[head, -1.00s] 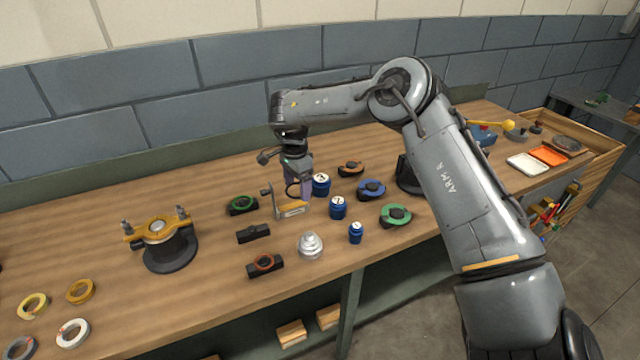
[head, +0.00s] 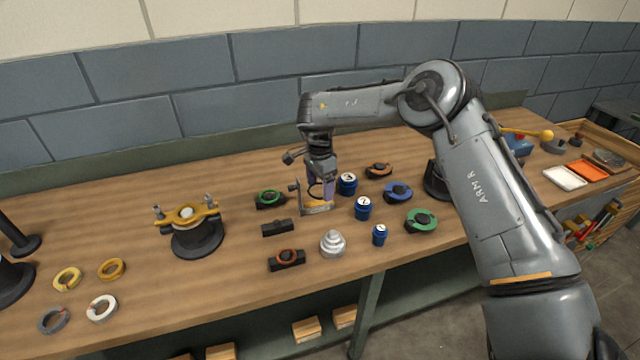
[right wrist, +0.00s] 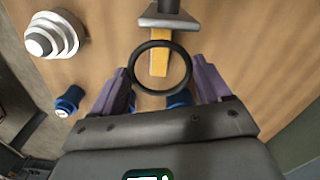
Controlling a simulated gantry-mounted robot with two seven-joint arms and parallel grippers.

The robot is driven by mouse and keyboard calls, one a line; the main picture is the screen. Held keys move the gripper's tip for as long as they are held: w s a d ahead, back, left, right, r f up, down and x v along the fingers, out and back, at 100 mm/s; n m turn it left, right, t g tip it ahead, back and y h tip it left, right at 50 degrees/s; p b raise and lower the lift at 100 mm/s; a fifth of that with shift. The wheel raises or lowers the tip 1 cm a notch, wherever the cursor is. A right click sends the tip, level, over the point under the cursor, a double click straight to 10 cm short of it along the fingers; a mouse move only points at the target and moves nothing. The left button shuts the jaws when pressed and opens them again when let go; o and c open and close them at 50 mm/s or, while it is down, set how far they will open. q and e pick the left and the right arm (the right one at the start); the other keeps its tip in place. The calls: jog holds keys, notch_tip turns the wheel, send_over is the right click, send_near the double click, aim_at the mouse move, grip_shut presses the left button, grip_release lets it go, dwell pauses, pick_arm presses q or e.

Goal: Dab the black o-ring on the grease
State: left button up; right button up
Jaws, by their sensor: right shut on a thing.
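The black o-ring (right wrist: 134,68) is held upright to the camera at the purple fingertips of my right gripper (right wrist: 160,92) in the right wrist view. The gripper is shut on it; in the head view my right gripper (head: 322,194) hangs over the middle of the bench. A yellow strip on a small grey metal stand (head: 318,209), possibly the grease, lies just by the ring. In the wrist view the yellow strip (right wrist: 158,65) shows through the ring. I cannot tell whether ring and strip touch. My left gripper is out of view.
Blue numbered jars (head: 363,208) stand close on the right. A stepped silver cone (head: 333,244) is in front. A black block (head: 277,228) and a green-ringed holder (head: 269,200) are on the left.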

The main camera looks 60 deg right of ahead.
aim_at(320, 202)
jog(key=shift+f, duration=0.2)
dwell(0.3)
jog(key=shift+f+b, duration=0.8)
jog(key=shift+f, duration=0.7)
jog(key=shift+p, duration=0.3)
dwell(0.5)
jog(key=shift+f, duration=0.1)
dwell(0.5)
jog(key=shift+f, duration=0.35)
jog(key=shift+r, duration=0.1)
dwell(0.8)
